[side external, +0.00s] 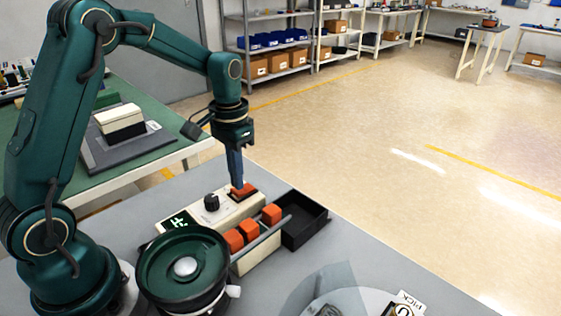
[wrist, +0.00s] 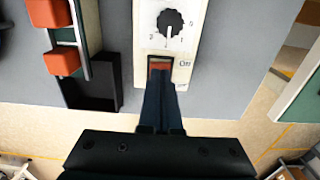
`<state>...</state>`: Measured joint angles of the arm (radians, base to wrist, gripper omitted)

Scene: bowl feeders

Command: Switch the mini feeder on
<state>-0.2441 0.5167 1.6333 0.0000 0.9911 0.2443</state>
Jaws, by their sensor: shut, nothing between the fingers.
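The mini feeder has a dark green bowl (side external: 183,262) and a cream control box (side external: 160,229). The box carries a dark display (side external: 178,220) with bright marks, a black dial (side external: 211,202) and a red rocker switch (side external: 246,189).
Several orange blocks (side external: 271,214) stand in a row on the track beside the control box. A black open bin (side external: 316,222) is at the track's end. A round clear disc lies at the front. Grey tabletop (side external: 130,215) is bare left of the box.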

